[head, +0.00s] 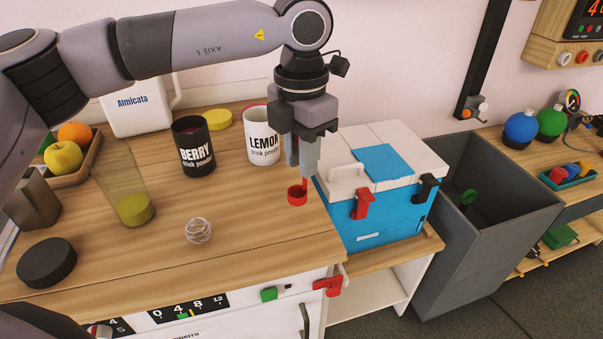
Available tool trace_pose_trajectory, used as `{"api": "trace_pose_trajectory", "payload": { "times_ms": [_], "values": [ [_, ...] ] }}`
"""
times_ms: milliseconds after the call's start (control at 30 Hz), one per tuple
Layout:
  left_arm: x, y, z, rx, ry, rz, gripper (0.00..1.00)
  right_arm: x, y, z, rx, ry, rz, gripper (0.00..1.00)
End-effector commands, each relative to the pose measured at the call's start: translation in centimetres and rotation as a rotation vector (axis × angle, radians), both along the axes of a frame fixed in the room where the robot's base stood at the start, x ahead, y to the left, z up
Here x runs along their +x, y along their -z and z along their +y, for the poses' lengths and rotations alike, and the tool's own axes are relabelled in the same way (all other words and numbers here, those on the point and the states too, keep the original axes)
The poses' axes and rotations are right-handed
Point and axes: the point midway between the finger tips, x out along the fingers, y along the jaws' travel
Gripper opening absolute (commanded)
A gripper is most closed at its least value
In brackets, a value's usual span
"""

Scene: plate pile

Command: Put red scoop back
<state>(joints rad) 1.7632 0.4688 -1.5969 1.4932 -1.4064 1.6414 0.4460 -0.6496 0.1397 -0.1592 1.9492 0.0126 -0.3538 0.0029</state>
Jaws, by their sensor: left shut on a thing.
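A small red scoop (297,195) hangs upright below my left gripper (303,170), with its cup at the bottom near the counter's right edge. My left gripper points down and is shut on the scoop's handle. I cannot tell whether the cup touches the counter. The black BERRY drink powder canister (194,148) stands open to the left of the gripper, with dark red inside. The white LEMON drink powder canister (262,142) stands just left of the gripper, partly hidden by it at its right side. My right gripper is not in view.
On the wooden counter (260,240) are a clear cup with green content (133,207), a whisk ball (198,231), a black lid (47,262) and a yellow lid (217,119). A blue and white cooler (380,185) and grey bin (490,220) stand right.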

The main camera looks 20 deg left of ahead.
Motion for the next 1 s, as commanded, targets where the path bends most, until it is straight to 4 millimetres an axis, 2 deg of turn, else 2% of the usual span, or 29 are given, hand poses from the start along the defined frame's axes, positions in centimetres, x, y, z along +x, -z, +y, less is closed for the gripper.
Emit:
{"api": "trace_pose_trajectory", "payload": {
  "times_ms": [300, 700, 733, 800, 1000],
  "values": [
    [-0.1, 4.0, 0.0, 0.001, 0.0, 0.003, 0.0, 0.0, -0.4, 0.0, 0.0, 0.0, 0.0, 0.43],
    [0.0, 4.8, 0.0, 0.0, 0.001, 0.001, 0.0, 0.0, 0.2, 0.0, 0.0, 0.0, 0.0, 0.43],
    [0.0, 4.6, 0.0, 0.0, 0.001, 0.001, 0.34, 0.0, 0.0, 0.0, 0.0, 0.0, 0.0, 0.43],
    [0.0, 4.5, 0.0, 0.0, 0.001, 0.001, 0.5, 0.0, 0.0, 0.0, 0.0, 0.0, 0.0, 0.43],
    [0.0, 4.5, 0.0, 0.001, 0.001, 0.001, 0.5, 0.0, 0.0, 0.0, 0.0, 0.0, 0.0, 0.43]
  ]
}}
